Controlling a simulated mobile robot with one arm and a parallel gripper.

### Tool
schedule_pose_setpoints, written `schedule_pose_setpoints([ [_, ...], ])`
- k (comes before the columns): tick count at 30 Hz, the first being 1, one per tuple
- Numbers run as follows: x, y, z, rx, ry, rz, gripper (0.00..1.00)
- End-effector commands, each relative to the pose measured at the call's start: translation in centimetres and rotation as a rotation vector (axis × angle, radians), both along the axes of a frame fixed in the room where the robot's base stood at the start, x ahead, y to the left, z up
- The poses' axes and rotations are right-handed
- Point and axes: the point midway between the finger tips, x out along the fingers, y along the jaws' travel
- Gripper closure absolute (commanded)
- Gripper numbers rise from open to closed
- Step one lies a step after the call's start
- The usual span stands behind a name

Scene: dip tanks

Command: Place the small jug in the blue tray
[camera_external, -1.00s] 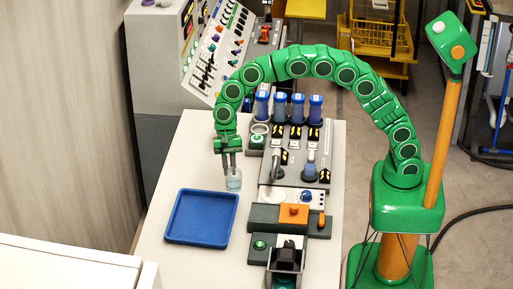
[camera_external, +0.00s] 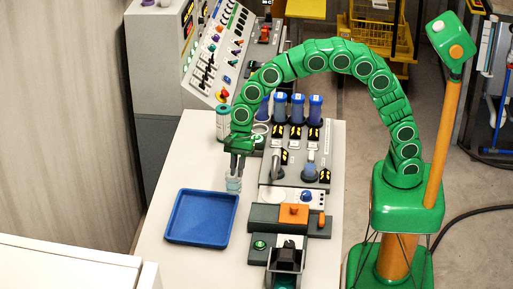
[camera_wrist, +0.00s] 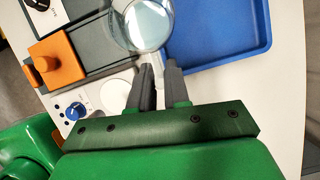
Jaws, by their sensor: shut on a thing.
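The small jug (camera_external: 233,184) is a clear, pale-bluish glass vessel just above the top right corner of the blue tray. The wrist view shows its round, see-through body (camera_wrist: 148,24) beyond my fingertips. My gripper (camera_external: 236,168) points down at the jug, its fingers shut on it; in the wrist view the fingers (camera_wrist: 158,72) are close together. I cannot tell whether the jug touches the table. The blue tray (camera_external: 180,236) is square, shallow and empty in what I see; in the wrist view its rim (camera_wrist: 222,60) is right of the jug.
Right of the tray stands a grey station with an orange block (camera_external: 293,215) and a blue knob (camera_external: 307,195). Several blue-topped cylinders (camera_external: 298,108) stand further back. The table (camera_external: 160,262) is clear around the tray.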

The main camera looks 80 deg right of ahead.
Motion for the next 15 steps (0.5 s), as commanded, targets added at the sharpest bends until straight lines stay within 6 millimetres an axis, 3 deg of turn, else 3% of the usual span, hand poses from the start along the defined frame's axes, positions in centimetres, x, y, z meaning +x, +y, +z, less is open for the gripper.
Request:
schedule_pose_setpoints([
  [15, 5.5, 1.8, -2.7, -0.002, 0.003, 0.001, 1.0],
])
